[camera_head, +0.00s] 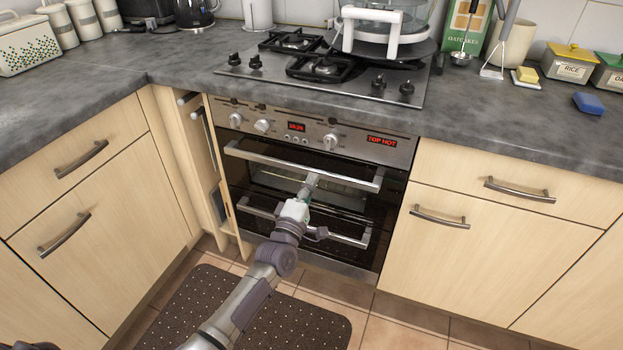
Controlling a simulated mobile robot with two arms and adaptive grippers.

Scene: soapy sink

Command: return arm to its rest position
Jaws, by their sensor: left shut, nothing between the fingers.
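My left arm reaches up from the bottom of the view toward the oven front. Its gripper (311,180) is shut with nothing in it. The fingertips are in front of the upper oven door (270,178), just below its long handle (345,179). Whether they touch the door or the handle cannot be told. The wrist is in front of the lower oven handle (340,239) and hides part of it. My right gripper is not in view.
The grey worktop (180,75) carries the hob (290,72), with a large clear-sided appliance (385,25) on it. A narrow cabinet front (205,165) left of the oven stands ajar. Drawer handles stick out on both sides. A dotted mat (200,300) lies on the floor.

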